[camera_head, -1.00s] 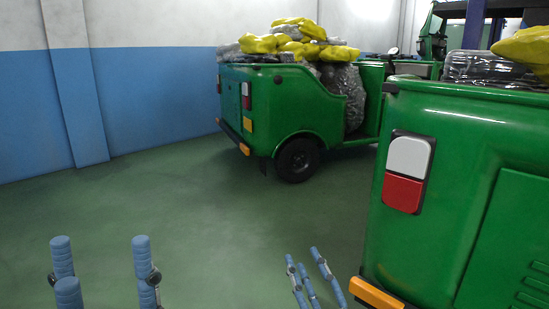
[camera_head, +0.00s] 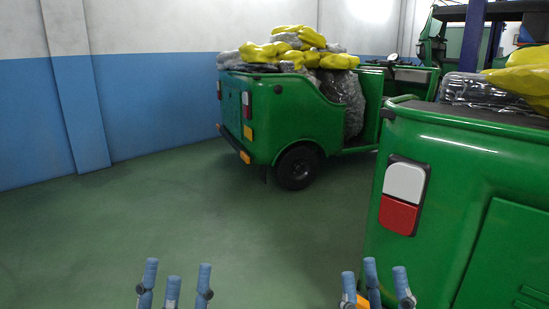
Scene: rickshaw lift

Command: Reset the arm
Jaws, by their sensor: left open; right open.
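My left gripper (camera_head: 174,284) shows at the bottom edge, left of the middle. Its blue fingers point up, spread apart, with nothing between them. My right gripper (camera_head: 376,284) shows at the bottom edge, right of the middle. Its blue fingers are also open and empty. It appears in front of the lower left corner of the near green rickshaw (camera_head: 460,190) and partly covers that rickshaw's orange light. I cannot tell whether it touches the rickshaw. The arms behind both grippers are out of view.
A second green rickshaw (camera_head: 285,125) stands farther back, loaded with yellow and grey bags (camera_head: 290,48). A blue post (camera_head: 470,45) rises at the back right. A blue and white wall (camera_head: 150,110) closes the left. The green floor (camera_head: 150,220) between is clear.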

